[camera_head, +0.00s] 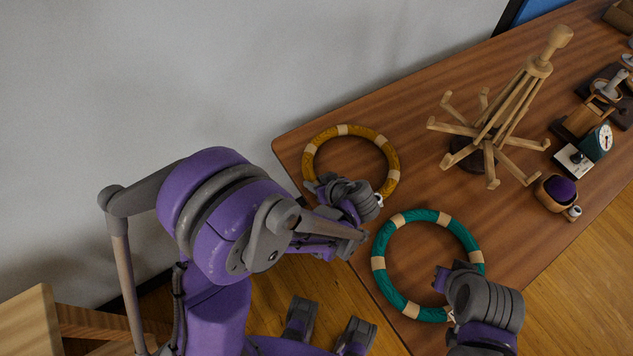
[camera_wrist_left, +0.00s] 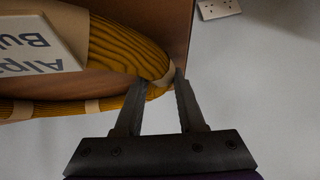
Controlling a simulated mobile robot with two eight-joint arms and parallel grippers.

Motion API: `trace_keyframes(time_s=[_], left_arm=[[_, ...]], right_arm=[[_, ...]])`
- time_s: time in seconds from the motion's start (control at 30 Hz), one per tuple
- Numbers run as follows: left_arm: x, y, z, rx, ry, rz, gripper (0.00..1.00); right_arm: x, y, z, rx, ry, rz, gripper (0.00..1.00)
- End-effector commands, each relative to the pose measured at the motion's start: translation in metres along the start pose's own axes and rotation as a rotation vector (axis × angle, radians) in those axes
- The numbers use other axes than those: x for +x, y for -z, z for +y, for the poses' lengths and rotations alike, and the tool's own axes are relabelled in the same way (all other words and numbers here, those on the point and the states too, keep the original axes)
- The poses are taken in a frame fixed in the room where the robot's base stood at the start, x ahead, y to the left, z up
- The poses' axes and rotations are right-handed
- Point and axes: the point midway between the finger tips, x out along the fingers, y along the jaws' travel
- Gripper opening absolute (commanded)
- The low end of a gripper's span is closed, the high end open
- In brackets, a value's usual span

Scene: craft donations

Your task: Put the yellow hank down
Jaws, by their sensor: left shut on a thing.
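The yellow hank (camera_head: 391,159) is a ring of mustard yarn with pale bands, at the table's left end. It lies flat on or just above the wood; I cannot tell which. My left gripper (camera_head: 318,186) is at its near left side. In the left wrist view its fingers (camera_wrist_left: 160,82) are shut on the yellow hank (camera_wrist_left: 115,45) at a pale band, and a white lettered label (camera_wrist_left: 35,42) shows. A teal hank (camera_head: 394,285) lies nearer on the table. My right gripper (camera_head: 443,295) is at its right side, its fingers partly hidden.
A wooden yarn winder (camera_head: 500,110) with spread arms stands right of the hanks on the table (camera_head: 420,90). Further right are a dial scale (camera_head: 597,142) and a wooden bowl with purple yarn (camera_head: 557,192). Bare wood lies between the yellow hank and the winder.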

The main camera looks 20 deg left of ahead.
Motion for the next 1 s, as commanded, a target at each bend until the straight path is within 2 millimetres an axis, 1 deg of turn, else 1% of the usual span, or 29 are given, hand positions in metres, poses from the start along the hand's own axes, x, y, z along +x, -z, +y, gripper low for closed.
trace_keyframes(time_s=[0.2, 0.23, 0.37, 0.4, 0.67, 0.77, 0.87, 1.0], left_arm=[[0.000, 0.000, 0.000, 0.002, 0.000, -0.001, 0.00], [0.000, 0.000, 0.000, 0.002, 0.000, -0.001, 0.42], [0.000, 0.000, 0.000, 0.002, 0.000, -0.001, 0.65], [0.000, 0.000, 0.000, 0.001, 0.000, -0.001, 0.68], [-0.001, 0.000, 0.000, 0.002, 0.000, -0.001, 0.68], [-0.006, 0.000, 0.000, 0.002, -0.001, -0.001, 0.68], [-0.021, 0.000, 0.000, 0.005, -0.002, -0.001, 0.68], [-0.051, 0.000, 0.001, 0.005, -0.004, -0.001, 0.68]], right_arm=[[0.000, 0.000, 0.000, 0.000, 0.000, 0.000, 0.00], [0.000, 0.000, 0.000, 0.000, 0.000, 0.000, 0.00], [0.000, 0.000, 0.000, 0.000, 0.000, 0.000, 0.00], [0.000, 0.000, 0.000, 0.000, 0.000, 0.000, 0.00], [0.000, 0.000, 0.000, 0.000, 0.000, 0.000, 0.00], [-0.001, 0.001, 0.000, 0.000, 0.000, 0.000, 0.00], [-0.003, 0.002, 0.000, 0.000, 0.000, 0.001, 0.00], [-0.006, 0.004, 0.000, 0.000, 0.000, 0.002, 0.00]])
